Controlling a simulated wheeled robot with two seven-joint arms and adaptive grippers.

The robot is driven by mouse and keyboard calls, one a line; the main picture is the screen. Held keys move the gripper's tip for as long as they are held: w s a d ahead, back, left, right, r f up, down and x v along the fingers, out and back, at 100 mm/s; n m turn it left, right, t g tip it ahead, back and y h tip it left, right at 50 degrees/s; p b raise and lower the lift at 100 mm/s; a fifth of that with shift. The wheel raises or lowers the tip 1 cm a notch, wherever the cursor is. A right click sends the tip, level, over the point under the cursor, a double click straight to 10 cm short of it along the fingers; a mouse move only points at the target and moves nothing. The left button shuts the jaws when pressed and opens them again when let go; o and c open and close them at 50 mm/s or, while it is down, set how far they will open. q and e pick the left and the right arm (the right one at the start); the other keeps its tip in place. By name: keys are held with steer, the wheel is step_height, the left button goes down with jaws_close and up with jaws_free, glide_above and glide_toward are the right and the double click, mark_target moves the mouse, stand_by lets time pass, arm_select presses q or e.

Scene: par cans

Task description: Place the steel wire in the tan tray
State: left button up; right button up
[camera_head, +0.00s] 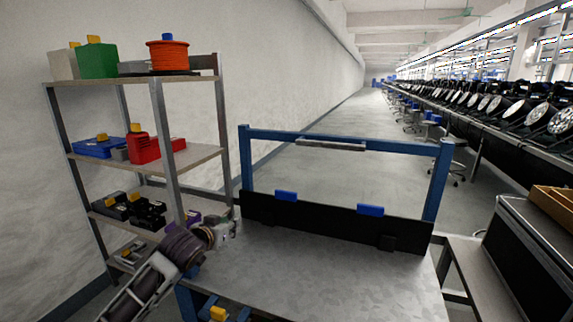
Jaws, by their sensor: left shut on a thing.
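My left gripper (224,233) is at the left edge of the grey work table, just in front of the metal shelf rack. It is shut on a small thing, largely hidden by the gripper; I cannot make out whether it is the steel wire. A tan tray (553,203) lies on top of a black case at the far right, partly cut off by the picture edge and well away from the gripper. My right gripper is not in view.
The work table (320,280) is mostly bare, with a blue frame (435,190) and black panel (330,222) along its back. The shelf rack (160,120) holds several items, including an orange coil (168,56). The black case (525,250) stands right of the table.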

arm_select(q)
steer(key=s+d, duration=0.7)
steer(key=s+d+f+m+h, duration=0.1)
steer(key=s+d+f, duration=0.3)
steer(key=f, duration=0.3)
steer(key=shift+s, duration=0.3)
steer(key=shift+s+a+f, duration=0.1)
steer(key=shift+s, duration=0.05)
